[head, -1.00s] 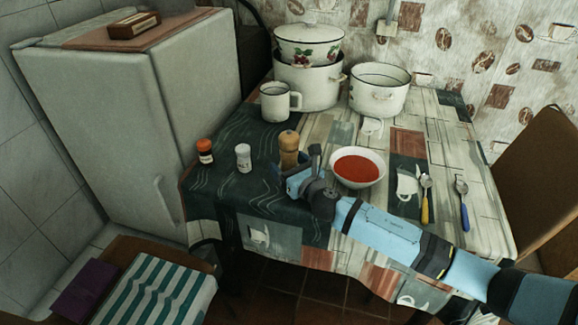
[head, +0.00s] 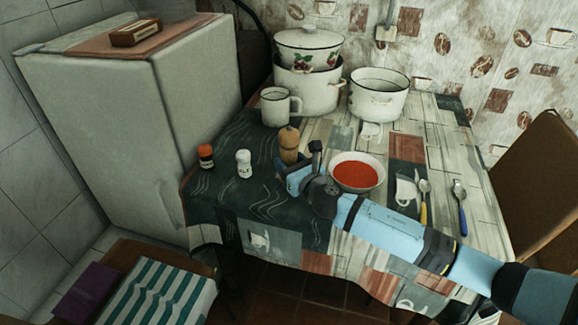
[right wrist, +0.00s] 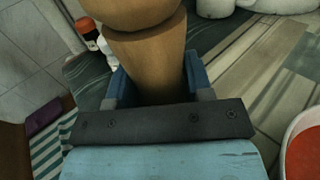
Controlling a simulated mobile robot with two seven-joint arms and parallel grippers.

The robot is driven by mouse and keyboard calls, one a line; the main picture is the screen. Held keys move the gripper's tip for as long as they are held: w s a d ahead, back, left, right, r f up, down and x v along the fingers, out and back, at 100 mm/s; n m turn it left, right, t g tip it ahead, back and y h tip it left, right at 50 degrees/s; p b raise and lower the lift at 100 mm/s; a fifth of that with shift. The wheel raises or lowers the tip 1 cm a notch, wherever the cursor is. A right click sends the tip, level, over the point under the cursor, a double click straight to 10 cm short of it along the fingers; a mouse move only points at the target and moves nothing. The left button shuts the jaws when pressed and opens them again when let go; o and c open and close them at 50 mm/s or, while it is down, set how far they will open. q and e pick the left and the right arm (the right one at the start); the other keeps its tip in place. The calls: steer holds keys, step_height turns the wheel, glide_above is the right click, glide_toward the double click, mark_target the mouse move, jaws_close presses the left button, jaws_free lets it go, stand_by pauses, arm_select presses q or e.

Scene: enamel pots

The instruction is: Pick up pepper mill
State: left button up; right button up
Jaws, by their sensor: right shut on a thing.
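The wooden pepper mill (head: 289,146) is upright at the near left part of the table, its lower part hidden by my right gripper. My right gripper (head: 289,177) is shut on the mill low on its body. In the right wrist view the tan mill (right wrist: 146,60) stands between the two blue fingers (right wrist: 158,88). The mill appears slightly above the cloth, but its base is hidden. My left gripper is not in view.
A white shaker (head: 244,164) and an orange-capped jar (head: 206,156) stand left of the mill. A bowl of red soup (head: 357,173) is close on the right. A mug (head: 276,107) and enamel pots (head: 378,95) stand behind. Two spoons (head: 424,203) (head: 460,207) lie farther right.

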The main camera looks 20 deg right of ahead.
step_height(320, 180, up, 17)
steer(key=p, duration=0.5)
glide_above(289, 129)
steer(key=shift+r, duration=0.15)
